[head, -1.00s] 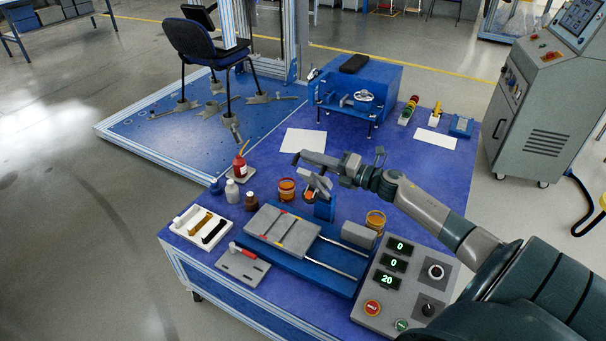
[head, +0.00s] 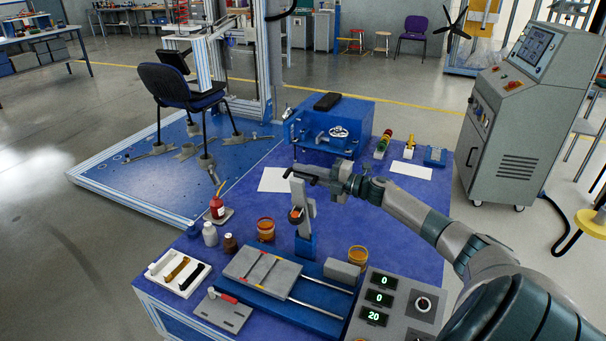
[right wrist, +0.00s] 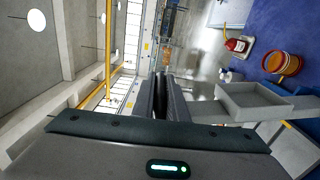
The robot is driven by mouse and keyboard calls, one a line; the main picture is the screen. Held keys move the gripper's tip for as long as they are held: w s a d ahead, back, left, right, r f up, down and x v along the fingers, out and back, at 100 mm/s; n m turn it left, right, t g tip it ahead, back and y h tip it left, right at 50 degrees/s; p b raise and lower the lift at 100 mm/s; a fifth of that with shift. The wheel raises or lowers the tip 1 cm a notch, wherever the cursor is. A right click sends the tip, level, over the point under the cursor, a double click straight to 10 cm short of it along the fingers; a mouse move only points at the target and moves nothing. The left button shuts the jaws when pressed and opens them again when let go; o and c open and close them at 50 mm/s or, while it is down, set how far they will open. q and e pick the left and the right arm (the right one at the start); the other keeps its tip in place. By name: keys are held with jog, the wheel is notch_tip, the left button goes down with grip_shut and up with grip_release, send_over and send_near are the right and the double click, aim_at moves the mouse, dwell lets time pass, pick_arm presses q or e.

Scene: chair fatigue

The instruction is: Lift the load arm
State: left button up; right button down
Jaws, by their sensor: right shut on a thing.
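The load arm (head: 308,208) is a grey bar standing steeply on a blue post (head: 305,246) at the back of the blue bench fixture. My right gripper (head: 301,173) is at its upper end, with the dark fingers pointing left. In the right wrist view the fingers (right wrist: 161,98) are close together, and a grey box-like part (right wrist: 255,100) lies just right of them. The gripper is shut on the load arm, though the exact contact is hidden. My left gripper is not in view.
The fixture has a grey plate (head: 262,268) and two rails. A control box (head: 377,305) stands at its right. Jars (head: 266,230), a red bottle (head: 217,208) and a white tray (head: 178,272) are at the left. A blue machine (head: 330,125) stands behind.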

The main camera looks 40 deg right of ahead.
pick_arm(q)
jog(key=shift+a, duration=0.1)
pick_arm(e)
jog(key=c, duration=1.8)
grip_release()
jog(key=shift+o, duration=0.2)
jog(key=shift+s+f, duration=0.1)
jog(key=shift+s, duration=0.05)
